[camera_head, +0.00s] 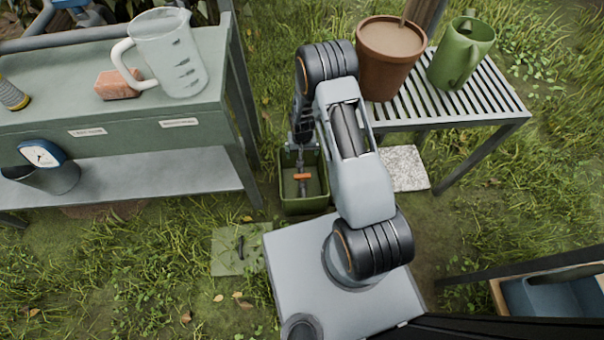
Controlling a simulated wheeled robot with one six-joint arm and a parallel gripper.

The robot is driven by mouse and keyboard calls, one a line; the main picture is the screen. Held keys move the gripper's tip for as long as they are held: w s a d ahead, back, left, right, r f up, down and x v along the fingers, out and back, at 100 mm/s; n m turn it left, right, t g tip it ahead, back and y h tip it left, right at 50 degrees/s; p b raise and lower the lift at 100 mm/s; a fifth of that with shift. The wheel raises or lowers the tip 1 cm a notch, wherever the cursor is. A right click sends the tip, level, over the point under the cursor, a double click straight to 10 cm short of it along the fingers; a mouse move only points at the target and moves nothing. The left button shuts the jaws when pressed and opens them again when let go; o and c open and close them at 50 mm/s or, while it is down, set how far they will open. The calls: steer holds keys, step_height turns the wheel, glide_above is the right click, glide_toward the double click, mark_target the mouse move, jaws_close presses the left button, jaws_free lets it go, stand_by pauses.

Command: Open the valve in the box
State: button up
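The green box (305,207) stands open on the grass in the middle of the view, in front of my base. Inside it is a valve (302,177) with a small orange handle that lies about crosswise in the picture. My gripper (300,160) reaches down from my bent arm over the far part of the box, just above the orange handle in the picture. The fingers are small and dark, so I cannot tell whether they are open or touch the handle. My arm hides part of the box's right side.
A flat green lid (225,262) with a dark handle lies on the grass left of my base. A green workbench (215,95) with a jug (180,60) stands left. A slatted table (500,100) with a brown pot (385,65) and green watering can (462,50) stands right.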

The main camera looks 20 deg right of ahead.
mark_target(302, 175)
steer(key=f+b, duration=0.1)
steer(key=f, duration=0.5)
steer(key=f+b, duration=0.2)
steer(key=f, duration=0.3)
steer(key=f+b, duration=0.2)
steer(key=f, duration=0.4)
steer(key=shift+s+f, duration=0.35)
steer(key=shift+s, duration=0.05)
steer(key=c, duration=0.8)
